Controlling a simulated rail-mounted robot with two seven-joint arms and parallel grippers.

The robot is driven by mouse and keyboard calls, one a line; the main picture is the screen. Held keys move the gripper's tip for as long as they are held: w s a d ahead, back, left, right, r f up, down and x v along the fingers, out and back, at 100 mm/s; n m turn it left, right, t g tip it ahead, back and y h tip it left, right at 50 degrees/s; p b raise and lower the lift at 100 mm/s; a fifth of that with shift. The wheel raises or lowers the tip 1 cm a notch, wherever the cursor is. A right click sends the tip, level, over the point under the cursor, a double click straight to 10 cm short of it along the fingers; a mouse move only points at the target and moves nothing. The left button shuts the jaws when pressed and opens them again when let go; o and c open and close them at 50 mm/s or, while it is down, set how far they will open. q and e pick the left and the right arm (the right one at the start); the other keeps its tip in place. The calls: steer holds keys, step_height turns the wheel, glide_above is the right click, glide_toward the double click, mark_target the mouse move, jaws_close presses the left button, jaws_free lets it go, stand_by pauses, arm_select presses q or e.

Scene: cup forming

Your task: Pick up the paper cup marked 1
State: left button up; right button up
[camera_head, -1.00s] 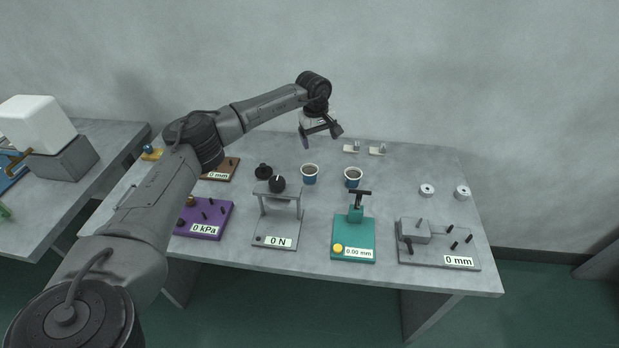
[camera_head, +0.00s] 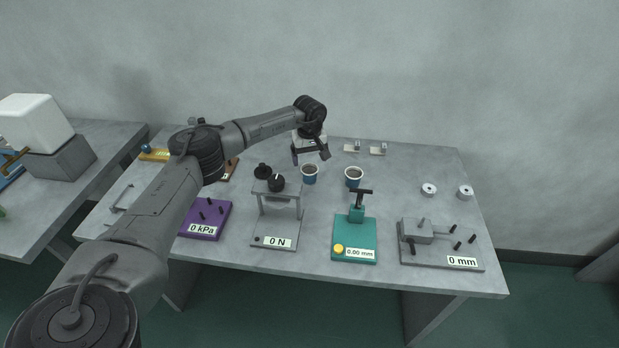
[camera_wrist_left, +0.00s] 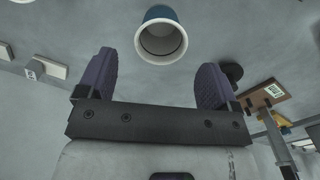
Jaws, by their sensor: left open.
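The left cup (camera_head: 310,174) is just below my left gripper (camera_head: 310,160) in the head view. The right cup (camera_head: 353,177) stands a short way to its right. No number is readable on either cup. In the left wrist view, one cup (camera_wrist_left: 160,38) has its round mouth facing the camera, just past the gap between the open purple fingers of my left gripper (camera_wrist_left: 157,68). The fingers appear apart from the cup and hold nothing. My right gripper is not in view.
A grey "0 N" stand (camera_head: 278,216) and a teal gauge (camera_head: 355,240) stand in front of the cups. A purple "0 kPa" plate (camera_head: 207,220) is left, a grey "0 mm" fixture (camera_head: 440,244) right. Small white brackets (camera_head: 377,150) sit behind.

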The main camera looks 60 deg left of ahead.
mark_target(309, 168)
arm_select(q)
step_height(309, 168, down, 4)
steer(key=shift+s+d+f+b, duration=0.1)
steer(key=shift+d+f+b, duration=0.05)
steer(key=shift+b, duration=0.5)
steer(key=shift+f, duration=0.4)
steer(key=shift+r, duration=0.1)
steer(key=c, duration=1)
steer(key=shift+r, duration=0.1)
